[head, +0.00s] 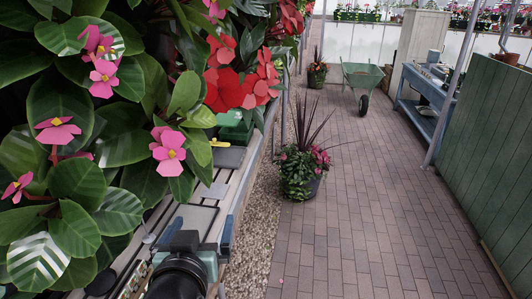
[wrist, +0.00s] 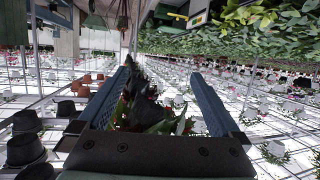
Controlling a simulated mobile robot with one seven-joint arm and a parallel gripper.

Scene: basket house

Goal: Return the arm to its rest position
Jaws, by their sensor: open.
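My gripper (wrist: 160,76) shows in the wrist view with its two blue fingers spread wide apart. I see nothing held in it. A dark leafy plant shows between the fingers, and how far off it is I cannot tell. In the head view part of my arm (head: 183,268) shows at the bottom, left of centre, in front of the grey slatted bench. Large leaves and pink flowers hang close on its left.
A potted spiky plant (head: 300,171) stands on the brick path (head: 360,210), beside gravel (head: 255,215). A green wheelbarrow (head: 362,77) and a blue bench (head: 432,108) are farther back. A green wooden panel (head: 487,150) borders the right. The path's middle is clear.

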